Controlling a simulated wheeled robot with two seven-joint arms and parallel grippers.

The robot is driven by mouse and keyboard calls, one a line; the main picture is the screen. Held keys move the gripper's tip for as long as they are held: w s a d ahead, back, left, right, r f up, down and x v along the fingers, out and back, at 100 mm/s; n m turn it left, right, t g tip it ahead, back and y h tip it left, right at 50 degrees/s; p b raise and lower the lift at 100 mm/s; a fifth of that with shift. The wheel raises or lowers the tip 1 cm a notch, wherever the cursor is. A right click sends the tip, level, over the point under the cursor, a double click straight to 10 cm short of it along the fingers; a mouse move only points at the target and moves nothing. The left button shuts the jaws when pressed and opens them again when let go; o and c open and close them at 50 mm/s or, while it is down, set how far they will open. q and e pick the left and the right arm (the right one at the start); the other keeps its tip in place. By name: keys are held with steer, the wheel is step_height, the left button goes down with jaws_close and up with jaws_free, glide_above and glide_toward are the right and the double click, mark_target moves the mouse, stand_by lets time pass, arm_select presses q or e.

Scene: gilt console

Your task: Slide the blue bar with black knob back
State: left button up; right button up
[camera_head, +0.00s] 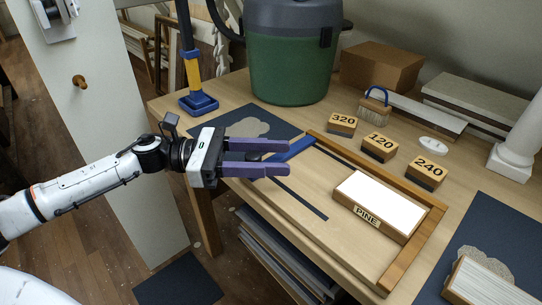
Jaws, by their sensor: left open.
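The blue bar (301,146) lies across the left end of a wooden frame (412,250) on the workbench. My left gripper (288,158) comes in from the left with its two purple fingers apart, pointing right, over the bar. The fingers cover much of the bar, and part of it shows just beyond the far finger. I cannot tell whether the fingers touch anything. My right gripper is not in view.
A white-topped block marked PINE (367,215) sits inside the frame. Sanding blocks 320 (342,124), 120 (379,147) and 240 (426,171) stand behind it. A green vacuum drum (290,75) stands at the back. A dark slot (300,198) runs along the board's near side.

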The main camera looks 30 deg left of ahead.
arm_select(q)
steer(key=shift+a+f, duration=0.1)
steer(key=shift+s+a, duration=0.2)
steer(key=shift+a, duration=0.1)
steer(key=v, duration=0.9)
steer(key=shift+a, duration=0.2)
steer(key=shift+s, duration=0.1)
